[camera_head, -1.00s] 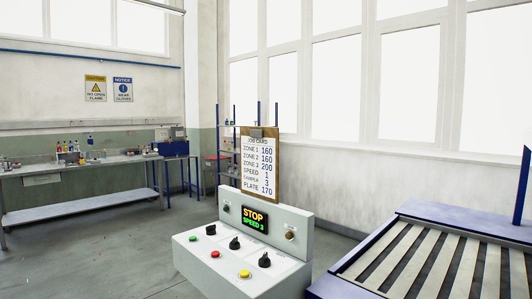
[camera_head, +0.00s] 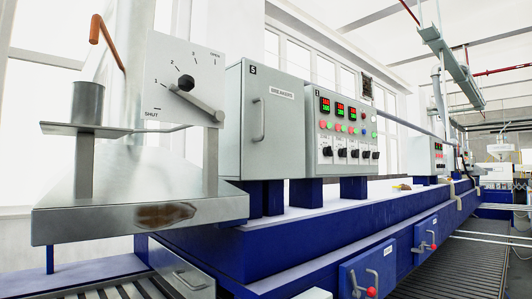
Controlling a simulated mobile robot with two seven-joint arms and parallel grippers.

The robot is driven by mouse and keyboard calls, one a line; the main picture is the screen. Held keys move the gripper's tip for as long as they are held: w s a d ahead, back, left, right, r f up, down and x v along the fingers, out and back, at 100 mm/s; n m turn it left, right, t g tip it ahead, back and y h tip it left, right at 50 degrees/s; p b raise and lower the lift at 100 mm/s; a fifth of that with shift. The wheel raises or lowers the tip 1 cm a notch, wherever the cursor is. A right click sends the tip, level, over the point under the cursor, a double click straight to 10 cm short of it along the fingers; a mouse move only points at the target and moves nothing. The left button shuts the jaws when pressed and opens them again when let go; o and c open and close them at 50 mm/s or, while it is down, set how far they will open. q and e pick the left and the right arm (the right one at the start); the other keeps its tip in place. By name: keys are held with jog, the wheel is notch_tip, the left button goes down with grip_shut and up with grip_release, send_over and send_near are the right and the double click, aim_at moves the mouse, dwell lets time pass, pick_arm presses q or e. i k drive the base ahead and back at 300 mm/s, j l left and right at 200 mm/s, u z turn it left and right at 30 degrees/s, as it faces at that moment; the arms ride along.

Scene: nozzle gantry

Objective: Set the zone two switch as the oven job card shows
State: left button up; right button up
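A grey control cabinet (camera_head: 345,130) stands on the blue oven body in the middle of the view. Its face has three small displays with red and green digits; the middle display (camera_head: 339,109) is one of them. Below are red and green buttons and a row of several black rotary switches (camera_head: 342,152). The labels are too small to read, so I cannot tell which switch is zone two or how it is set. The job card is out of view now. Neither of my grippers shows.
A closed grey cabinet (camera_head: 268,120) with a handle stands left of the panel. Nearer left is a metal hood with a damper dial plate (camera_head: 180,85) and lever. Blue doors (camera_head: 368,272) with red-knobbed handles line the oven's lower side. A slatted conveyor (camera_head: 105,290) lies at lower left.

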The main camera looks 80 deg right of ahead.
aim_at(341, 152)
jog(key=l+z, duration=0.1)
jog(key=z, duration=0.3)
jog(key=k+l+z, duration=0.1)
jog(key=z, duration=0.3)
jog(key=l+z, duration=0.2)
jog(key=z, duration=0.2)
jog(key=l+z, duration=0.3)
jog(key=i+l+z, duration=0.1)
jog(key=l+z, duration=0.15)
jog(key=l, duration=0.2)
